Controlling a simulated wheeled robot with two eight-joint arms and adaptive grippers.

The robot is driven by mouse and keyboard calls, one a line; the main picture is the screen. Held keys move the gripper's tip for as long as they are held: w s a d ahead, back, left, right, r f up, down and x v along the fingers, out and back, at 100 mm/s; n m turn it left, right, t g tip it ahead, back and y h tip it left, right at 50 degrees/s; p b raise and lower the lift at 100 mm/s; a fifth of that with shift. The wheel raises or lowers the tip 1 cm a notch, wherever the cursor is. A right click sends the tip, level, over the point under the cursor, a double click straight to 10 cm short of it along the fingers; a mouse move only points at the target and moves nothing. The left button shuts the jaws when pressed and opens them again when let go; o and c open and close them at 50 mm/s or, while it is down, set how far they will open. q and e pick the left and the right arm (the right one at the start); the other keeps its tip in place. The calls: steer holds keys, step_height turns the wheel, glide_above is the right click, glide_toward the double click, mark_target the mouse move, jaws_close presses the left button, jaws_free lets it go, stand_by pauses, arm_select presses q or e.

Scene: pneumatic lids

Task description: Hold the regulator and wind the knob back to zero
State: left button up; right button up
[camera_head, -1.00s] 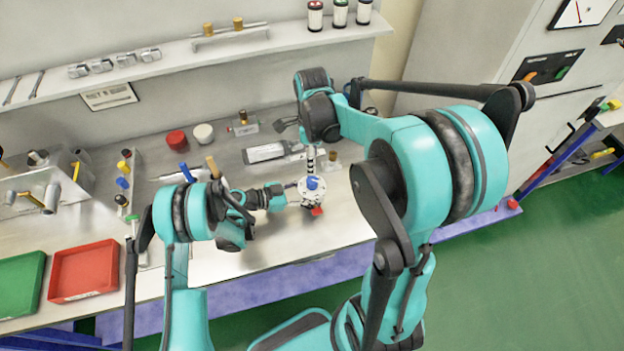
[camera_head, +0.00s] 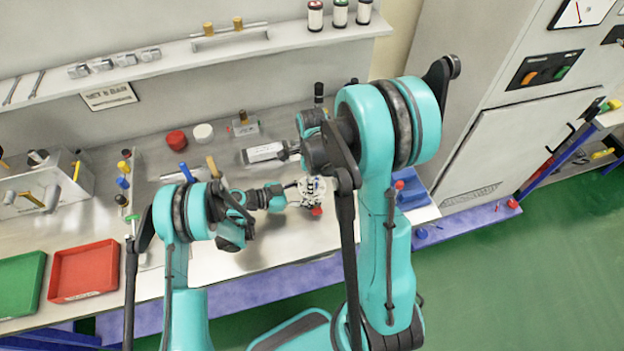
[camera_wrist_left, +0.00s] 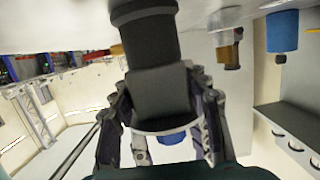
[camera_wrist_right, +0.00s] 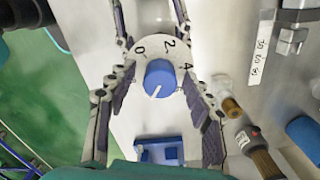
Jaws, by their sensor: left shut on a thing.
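The regulator (camera_head: 316,192) is a pale round dial with a red part at its front edge, above the bench. My left gripper (camera_head: 287,195) reaches it from the left; in the left wrist view it is shut on the regulator's dark cylindrical body (camera_wrist_left: 158,95). The blue knob (camera_wrist_right: 160,78) shows in the right wrist view on a white dial marked 0, 2 and 4. Its white pointer line points down and slightly left in that view. My right gripper (camera_wrist_right: 158,92) is open, one finger on each side of the knob, apart from it. Its arm hides much of the regulator in the head view.
A red tray (camera_head: 84,270) and a green tray (camera_head: 20,284) lie at the left of the bench. A blue tray (camera_head: 412,192) is at the right end. A red cup (camera_head: 176,141) and a white cup (camera_head: 203,133) stand at the back. Bare bench lies in front of my left gripper.

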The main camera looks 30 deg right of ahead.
arm_select(q)
steer(key=shift+f, duration=0.15)
arm_select(e)
steer(key=c, duration=1)
steer(key=shift+n, duration=0.3)
steer(key=n, duration=1.3)
steer(key=o, duration=1.2)
